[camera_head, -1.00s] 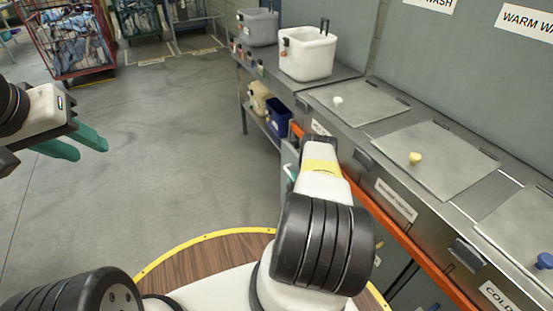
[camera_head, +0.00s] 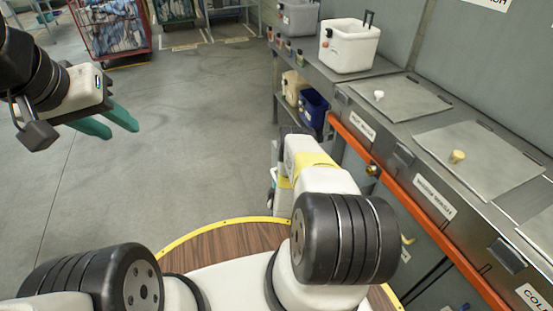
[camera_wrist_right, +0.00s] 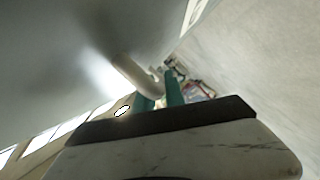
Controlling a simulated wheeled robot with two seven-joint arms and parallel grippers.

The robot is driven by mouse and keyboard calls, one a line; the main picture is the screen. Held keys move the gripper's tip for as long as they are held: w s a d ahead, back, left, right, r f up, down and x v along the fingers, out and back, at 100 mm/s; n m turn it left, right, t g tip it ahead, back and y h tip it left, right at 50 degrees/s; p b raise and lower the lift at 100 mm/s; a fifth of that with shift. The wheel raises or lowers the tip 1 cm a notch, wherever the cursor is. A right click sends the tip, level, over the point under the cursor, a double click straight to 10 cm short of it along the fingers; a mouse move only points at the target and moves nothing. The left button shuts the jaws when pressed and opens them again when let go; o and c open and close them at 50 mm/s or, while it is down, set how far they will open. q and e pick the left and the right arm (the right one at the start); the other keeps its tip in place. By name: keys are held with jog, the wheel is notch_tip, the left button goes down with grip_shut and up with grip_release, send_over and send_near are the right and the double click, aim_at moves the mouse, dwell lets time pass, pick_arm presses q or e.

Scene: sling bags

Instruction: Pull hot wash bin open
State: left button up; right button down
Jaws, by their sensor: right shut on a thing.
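The steel counter with the wash bins runs along the right in the head view. My right gripper is hidden behind my own arm in the head view. In the right wrist view my right gripper (camera_wrist_right: 160,95) has its teal fingers closed around a pale, rounded bar (camera_wrist_right: 137,75), which looks like a handle. My left gripper (camera_head: 120,131) is open and empty over the floor at the left.
A white tub (camera_head: 348,46) and a grey tub (camera_head: 299,18) stand at the counter's far end. A blue container (camera_head: 314,107) sits on the shelf below. An orange rail (camera_head: 415,216) edges the counter. A red laundry cart (camera_head: 112,30) stands far back. The floor between is clear.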

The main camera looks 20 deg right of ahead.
jog(key=shift+s+a, duration=0.1)
jog(key=shift+a, duration=0.45)
jog(key=c, duration=1.4)
grip_release()
jog(key=v, duration=0.7)
jog(key=shift+s, duration=0.3)
jog(key=shift+s+r, duration=0.1)
